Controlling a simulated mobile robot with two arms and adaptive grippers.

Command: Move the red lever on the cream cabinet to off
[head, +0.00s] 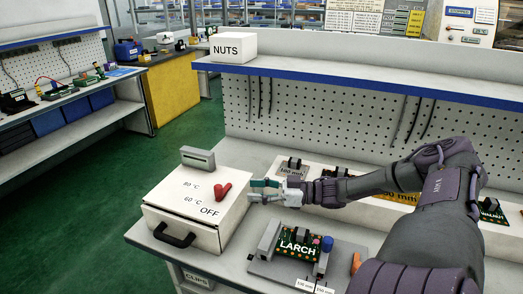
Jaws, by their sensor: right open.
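The cream cabinet (180,228) stands at the left end of the workbench, with a black handle on its front. The red lever (223,192) is on its sloped top, near the right edge. Marks for 80 °C, 60 °C and OFF are printed beside it; the lever's tip points up and right, and I cannot tell which mark it is set to. My right gripper (255,191) reaches in from the right, open, just right of the lever, seemingly apart from it. My left gripper is not in view.
A green board marked LARCH (296,246) sits in a grey fixture (266,266) below my right arm. A white rack with several boards stands behind the arm. A NUTS box (233,48) is on the shelf above. Bench left of the fixture is partly clear.

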